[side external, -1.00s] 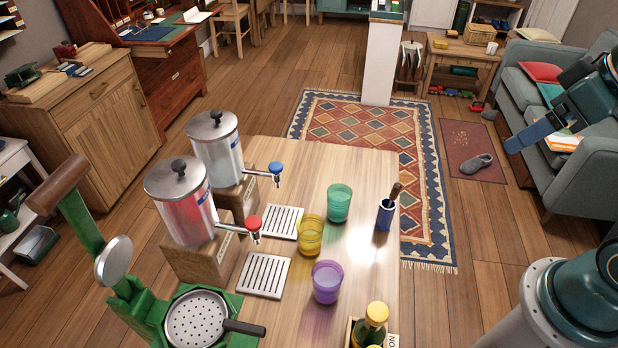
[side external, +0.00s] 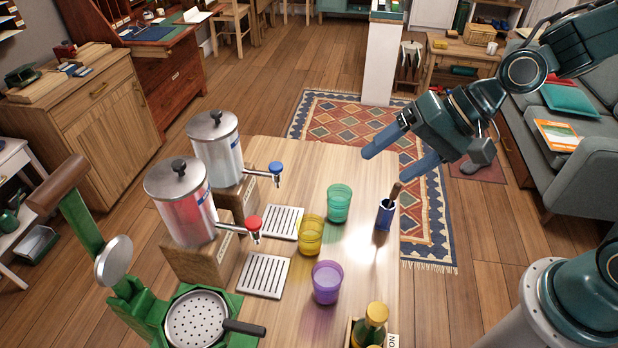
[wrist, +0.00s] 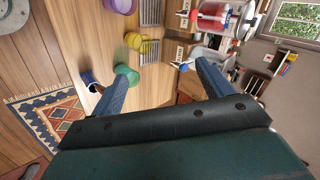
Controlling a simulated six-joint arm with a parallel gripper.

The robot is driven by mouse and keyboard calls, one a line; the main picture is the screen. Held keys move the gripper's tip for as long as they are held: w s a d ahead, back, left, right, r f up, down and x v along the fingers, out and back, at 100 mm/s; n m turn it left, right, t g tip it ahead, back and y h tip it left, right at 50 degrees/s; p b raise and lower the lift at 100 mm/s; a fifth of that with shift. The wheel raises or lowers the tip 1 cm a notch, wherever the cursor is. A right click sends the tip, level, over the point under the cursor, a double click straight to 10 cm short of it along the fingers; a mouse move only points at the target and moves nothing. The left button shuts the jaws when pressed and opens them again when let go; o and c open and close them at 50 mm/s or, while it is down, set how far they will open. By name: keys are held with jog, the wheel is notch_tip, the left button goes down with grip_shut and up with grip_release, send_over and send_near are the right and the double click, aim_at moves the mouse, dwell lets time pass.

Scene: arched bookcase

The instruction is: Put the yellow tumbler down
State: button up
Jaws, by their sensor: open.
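The yellow tumbler (side external: 311,236) stands upright on the wooden table, between the green tumbler (side external: 339,203) and the purple tumbler (side external: 327,282). It stands beside the slatted drip trays, apart from my gripper. In the wrist view the yellow tumbler (wrist: 142,43) shows beyond the green tumbler (wrist: 126,74). My gripper (side external: 388,158) is open and empty, in the air above the far right part of the table. Its two blue fingers are spread apart in the wrist view (wrist: 163,88).
Two dispensers, one with a red tap (side external: 180,205) and one with a blue tap (side external: 215,150), stand at the left behind drip trays (side external: 264,276). A blue holder (side external: 384,214) stands right of the tumblers. A green press (side external: 196,318) and a bottle (side external: 371,325) are at the front.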

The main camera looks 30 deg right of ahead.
aim_at(298, 227)
jog(key=w+a+f+m+t+y, duration=0.1)
jog(key=w+a+f+m+t, duration=0.1)
jog(key=w+f+m, duration=0.2)
jog(key=w+a+f+m+t+y, duration=0.2)
jog(key=f+m, duration=0.8)
jog(key=m, duration=0.7)
jog(key=shift+w+a+f+m, duration=0.4)
jog(key=shift+w+a, duration=0.25)
jog(key=shift+w, duration=0.7)
jog(key=shift+f, duration=0.1)
jog(key=shift+f+t, duration=0.3)
jog(key=shift+f, duration=1.5)
jog(key=shift+f, duration=0.15)
jog(key=shift+f, duration=1.5)
jog(key=shift+x, duration=1.45)
jog(key=shift+r, duration=0.1)
